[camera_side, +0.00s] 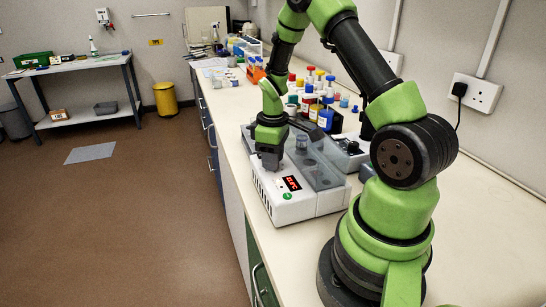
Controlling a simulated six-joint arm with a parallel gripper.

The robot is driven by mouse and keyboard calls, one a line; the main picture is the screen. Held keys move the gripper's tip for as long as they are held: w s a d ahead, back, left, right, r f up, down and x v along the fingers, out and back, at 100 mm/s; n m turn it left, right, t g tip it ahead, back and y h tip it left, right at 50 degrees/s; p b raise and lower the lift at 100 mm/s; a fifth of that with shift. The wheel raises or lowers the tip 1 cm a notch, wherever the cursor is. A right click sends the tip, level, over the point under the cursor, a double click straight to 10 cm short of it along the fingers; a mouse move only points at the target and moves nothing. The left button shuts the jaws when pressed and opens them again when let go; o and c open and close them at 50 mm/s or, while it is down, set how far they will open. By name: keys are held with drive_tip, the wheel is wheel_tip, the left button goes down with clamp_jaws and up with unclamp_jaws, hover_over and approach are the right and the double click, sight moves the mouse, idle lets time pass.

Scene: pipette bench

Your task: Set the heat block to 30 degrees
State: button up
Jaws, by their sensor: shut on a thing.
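The heat block (325,201) is a white box with a grey top on the near part of the bench. Its front panel has a small display (292,183) with red digits, too small to read surely, and a green round mark (287,196) below it. My gripper (269,162) points down at the panel's upper left, behind the display. It is shut on a small part there, likely a control knob, which the fingers hide.
Several bottles with coloured caps (318,88) crowd the bench behind the block. A dark grey device (347,152) stands close to its right. An orange rack (256,70) is further back. The bench's left edge runs close beside the block. Bare bench top (480,215) lies at the right.

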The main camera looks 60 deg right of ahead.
drive_tip(key=o, duration=0.7)
drive_tip(key=shift+c, duration=0.2)
